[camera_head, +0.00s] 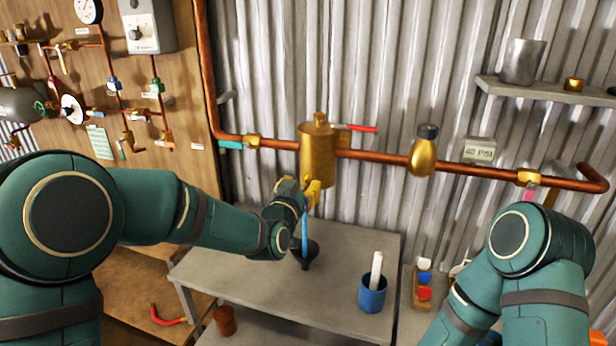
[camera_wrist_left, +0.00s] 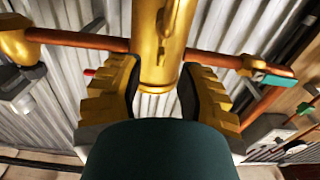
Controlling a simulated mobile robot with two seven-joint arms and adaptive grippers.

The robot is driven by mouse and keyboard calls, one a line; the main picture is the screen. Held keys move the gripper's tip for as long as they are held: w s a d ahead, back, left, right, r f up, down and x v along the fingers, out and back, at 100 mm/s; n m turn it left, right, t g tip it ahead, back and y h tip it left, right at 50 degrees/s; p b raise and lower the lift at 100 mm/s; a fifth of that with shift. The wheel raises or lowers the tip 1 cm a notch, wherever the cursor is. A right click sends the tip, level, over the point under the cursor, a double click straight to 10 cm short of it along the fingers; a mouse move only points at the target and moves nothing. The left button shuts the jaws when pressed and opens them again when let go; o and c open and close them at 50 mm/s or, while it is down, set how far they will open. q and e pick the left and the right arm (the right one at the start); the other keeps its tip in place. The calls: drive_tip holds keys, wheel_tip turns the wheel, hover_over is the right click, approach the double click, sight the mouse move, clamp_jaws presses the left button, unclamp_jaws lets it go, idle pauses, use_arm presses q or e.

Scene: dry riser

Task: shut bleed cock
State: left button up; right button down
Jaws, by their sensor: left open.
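A brass cylinder (camera_head: 317,155) sits on the copper pipe in the head view, and its lower part fills the upper middle of the left wrist view (camera_wrist_left: 158,60). I cannot clearly make out the bleed cock itself. My left gripper (camera_head: 312,189) is just under the cylinder. In the wrist view its yellow fingers (camera_wrist_left: 160,88) are open, one on each side of the cylinder's lower end. My right gripper is out of view.
The copper pipe (camera_head: 385,158) runs along the corrugated wall, with a red lever (camera_head: 362,128), teal handle (camera_head: 230,145) and pink handle (camera_head: 529,194). A shelf (camera_head: 545,91) is upper right.

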sight(305, 181)
use_arm(q)
drive_tip(key=shift+x, duration=2.4)
drive_tip(key=shift+c, duration=0.3)
clamp_jaws()
